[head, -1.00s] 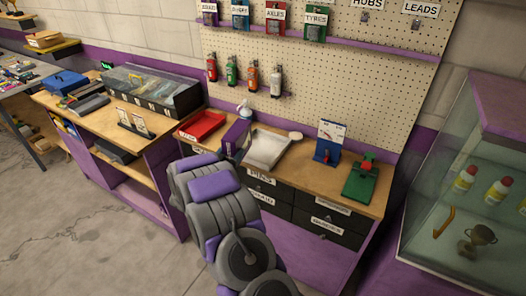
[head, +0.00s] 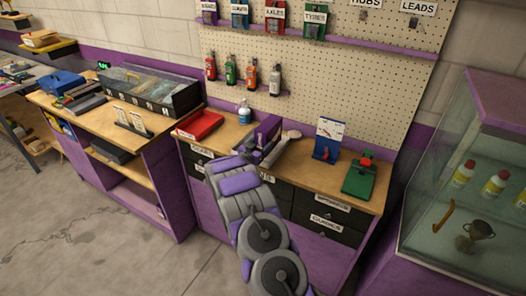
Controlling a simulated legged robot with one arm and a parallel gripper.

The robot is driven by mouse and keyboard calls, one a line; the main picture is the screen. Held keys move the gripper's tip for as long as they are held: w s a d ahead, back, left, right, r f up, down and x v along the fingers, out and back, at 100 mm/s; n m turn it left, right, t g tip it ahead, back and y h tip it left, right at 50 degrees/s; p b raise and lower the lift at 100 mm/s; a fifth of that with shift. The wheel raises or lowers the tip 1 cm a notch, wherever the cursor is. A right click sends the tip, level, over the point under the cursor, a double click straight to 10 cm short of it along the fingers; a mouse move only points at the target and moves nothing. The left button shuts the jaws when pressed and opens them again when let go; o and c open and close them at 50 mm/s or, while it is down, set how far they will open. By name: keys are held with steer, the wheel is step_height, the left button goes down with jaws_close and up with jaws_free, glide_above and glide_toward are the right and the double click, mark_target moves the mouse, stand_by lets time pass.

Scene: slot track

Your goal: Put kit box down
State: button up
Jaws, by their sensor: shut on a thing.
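My gripper (head: 259,146) is low over the wooden workbench (head: 338,185), at the place where a pale tray shows in the earlier frame. It is shut on the kit box, of which little shows. A purple block-like shape (head: 268,130) stands at the gripper's end; I cannot tell whether it is the box or part of my gripper. My wrist and arm hide most of that spot, so I cannot tell whether the box touches the bench or the tray.
A blue stand (head: 327,142) and a green device (head: 360,178) are to the right. A pegboard (head: 330,85) rises behind. A glass cabinet (head: 470,190) is at far right.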

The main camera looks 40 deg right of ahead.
steer(key=d, duration=0.1)
steer(key=d+f, duration=0.1)
steer(key=d, duration=0.1)
steer(key=shift+w+d+f, duration=0.1)
steer(key=shift+w+f, duration=0.05)
steer(key=shift+f, duration=0.05)
step_height(320, 180, down, 3)
steer(key=shift+r+b, duration=0.1)
steer(key=shift+b, duration=0.45)
steer(key=shift+a+r, duration=0.25)
steer(key=shift+a, duration=0.45)
steer(key=shift+f, duration=0.15)
